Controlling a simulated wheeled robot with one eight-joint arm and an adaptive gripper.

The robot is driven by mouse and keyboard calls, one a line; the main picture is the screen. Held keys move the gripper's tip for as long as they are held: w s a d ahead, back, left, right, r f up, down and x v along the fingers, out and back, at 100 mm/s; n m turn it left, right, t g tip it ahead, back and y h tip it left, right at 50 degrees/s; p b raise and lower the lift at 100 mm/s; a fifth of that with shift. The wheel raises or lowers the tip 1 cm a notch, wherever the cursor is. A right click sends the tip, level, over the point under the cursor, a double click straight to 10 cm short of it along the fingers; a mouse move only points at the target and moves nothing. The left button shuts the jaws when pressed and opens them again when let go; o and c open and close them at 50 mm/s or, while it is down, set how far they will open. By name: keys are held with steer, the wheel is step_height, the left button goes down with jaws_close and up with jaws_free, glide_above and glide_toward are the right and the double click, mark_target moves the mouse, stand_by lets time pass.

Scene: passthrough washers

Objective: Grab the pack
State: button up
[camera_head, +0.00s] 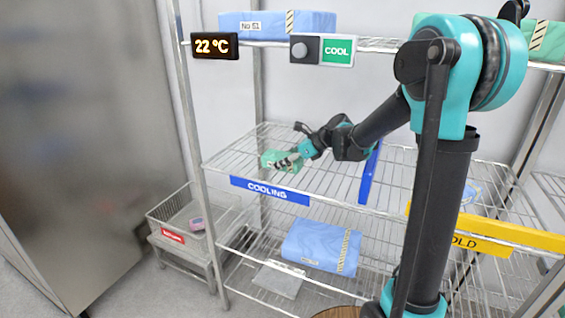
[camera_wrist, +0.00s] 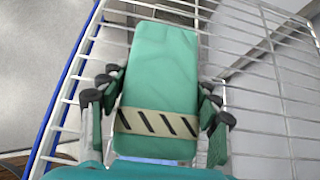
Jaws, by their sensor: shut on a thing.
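The pack is a green wrapped bundle (camera_head: 279,160) with a cream band of dark diagonal stripes. In the head view it is at the left part of the middle wire shelf, behind the blue COOLING label. My gripper (camera_head: 300,153) is at its right end. In the wrist view the pack (camera_wrist: 162,75) lies lengthwise between the fingers of my gripper (camera_wrist: 160,115), which are shut on its sides near the striped band. Wire shelf bars show beyond it. I cannot tell whether the pack touches the shelf.
The wire shelf (camera_head: 330,190) carries a blue COOLING label (camera_head: 270,190) and an upright blue divider (camera_head: 370,175). A blue pack (camera_head: 322,246) lies on the shelf below. Another blue pack (camera_head: 277,24) is on the top shelf. A wire basket (camera_head: 185,222) stands at lower left.

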steer(key=c, duration=0.4)
steer(key=shift+c, duration=0.2)
